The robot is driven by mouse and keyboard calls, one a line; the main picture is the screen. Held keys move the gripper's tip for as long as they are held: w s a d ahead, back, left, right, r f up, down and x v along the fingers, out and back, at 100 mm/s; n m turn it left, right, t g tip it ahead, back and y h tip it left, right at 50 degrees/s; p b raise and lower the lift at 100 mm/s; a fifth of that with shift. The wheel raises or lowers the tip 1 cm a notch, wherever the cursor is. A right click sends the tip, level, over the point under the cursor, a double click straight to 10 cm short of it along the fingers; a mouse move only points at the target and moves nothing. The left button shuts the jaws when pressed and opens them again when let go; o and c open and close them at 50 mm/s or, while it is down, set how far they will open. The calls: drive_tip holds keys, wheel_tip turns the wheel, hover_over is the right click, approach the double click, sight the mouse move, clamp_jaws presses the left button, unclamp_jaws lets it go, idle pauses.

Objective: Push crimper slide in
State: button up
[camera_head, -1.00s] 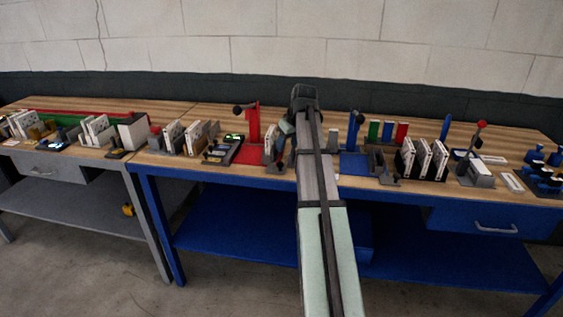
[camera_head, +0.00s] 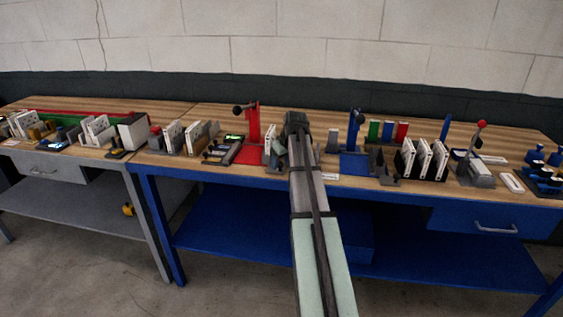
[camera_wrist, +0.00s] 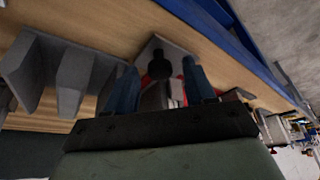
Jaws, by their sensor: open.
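In the wrist view my gripper (camera_wrist: 161,68) is open. Its two blue fingers stand on either side of a black round knob (camera_wrist: 160,62), with grey metal and a little red (camera_wrist: 180,84) close by. I cannot tell whether a finger touches the knob. I cannot tell for sure which part is the crimper slide. In the head view my arm covers my gripper and the spot in front of it. A red lever press (camera_head: 253,128) with a black ball stands just left of the arm, and a blue press (camera_head: 353,135) stands to its right.
The wooden bench (camera_head: 215,174) is crowded with fixtures. White filter plates (camera_head: 425,157) stand in racks at right, near a red-knobbed lever device (camera_head: 476,168). Grey upright blocks (camera_wrist: 62,72) stand left of my gripper in the wrist view.

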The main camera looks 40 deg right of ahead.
drive_tip(key=shift+c, duration=0.4)
clamp_jaws()
